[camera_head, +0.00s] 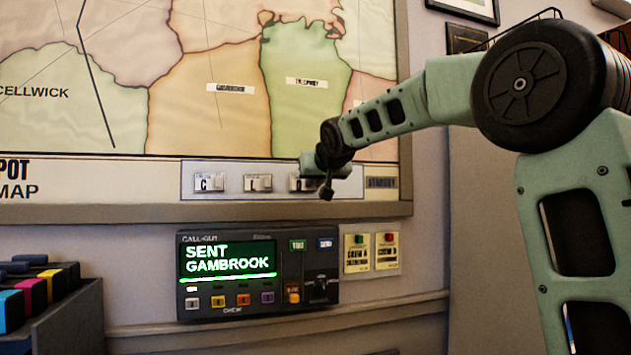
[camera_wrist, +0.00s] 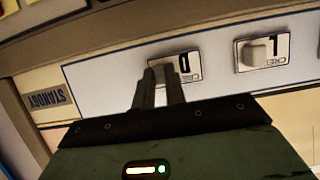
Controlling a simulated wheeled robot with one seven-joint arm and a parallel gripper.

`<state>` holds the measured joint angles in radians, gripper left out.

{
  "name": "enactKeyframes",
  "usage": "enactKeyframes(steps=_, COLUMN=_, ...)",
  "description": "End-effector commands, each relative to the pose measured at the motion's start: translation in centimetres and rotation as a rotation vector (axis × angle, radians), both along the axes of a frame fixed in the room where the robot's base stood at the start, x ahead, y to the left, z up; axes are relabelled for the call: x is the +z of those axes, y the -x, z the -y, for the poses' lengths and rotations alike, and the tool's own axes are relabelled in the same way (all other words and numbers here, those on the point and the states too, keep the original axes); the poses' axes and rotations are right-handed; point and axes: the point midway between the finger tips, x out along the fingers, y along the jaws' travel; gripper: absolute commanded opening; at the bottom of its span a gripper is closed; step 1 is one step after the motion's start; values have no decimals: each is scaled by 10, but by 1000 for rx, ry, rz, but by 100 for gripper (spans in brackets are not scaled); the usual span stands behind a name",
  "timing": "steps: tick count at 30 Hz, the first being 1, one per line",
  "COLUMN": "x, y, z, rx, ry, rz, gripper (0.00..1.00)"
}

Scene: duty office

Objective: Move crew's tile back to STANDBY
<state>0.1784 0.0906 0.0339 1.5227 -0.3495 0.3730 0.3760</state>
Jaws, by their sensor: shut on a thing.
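My gripper (camera_head: 326,190) is at the white strip (camera_head: 230,194) along the lower edge of the map board, and its fingers (camera_wrist: 160,78) are shut on the knob of a white lettered tile (camera_wrist: 188,66). The fingers hide part of its letter, and in the head view my gripper covers much of this tile (camera_head: 297,185). The tile appears to be on or against the strip; I cannot tell whether it touches. A tile marked L (camera_head: 258,183) and one marked C (camera_head: 209,183) sit to its left. The STANDBY label (camera_head: 381,183) is at the strip's right end.
Below is a call-out box (camera_head: 257,272) reading SENT GAMBROOK. Two yellow button plates (camera_head: 371,253) are beside it. Coloured binders (camera_head: 35,290) stand lower left.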

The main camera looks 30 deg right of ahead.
Motion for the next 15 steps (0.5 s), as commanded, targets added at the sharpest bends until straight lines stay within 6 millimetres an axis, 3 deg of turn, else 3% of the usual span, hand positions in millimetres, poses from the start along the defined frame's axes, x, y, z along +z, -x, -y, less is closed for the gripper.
enactKeyframes(steps=6, x=0, y=0, z=0, rx=0, ry=0, rz=0, gripper=0)
enactKeyframes(steps=7, x=0, y=0, z=0, rx=0, ry=0, rz=0, gripper=21)
enactKeyframes(steps=9, x=0, y=0, z=0, rx=0, ry=0, rz=0, gripper=38)
enactKeyframes(steps=15, x=0, y=0, z=0, rx=0, ry=0, rz=0, gripper=38)
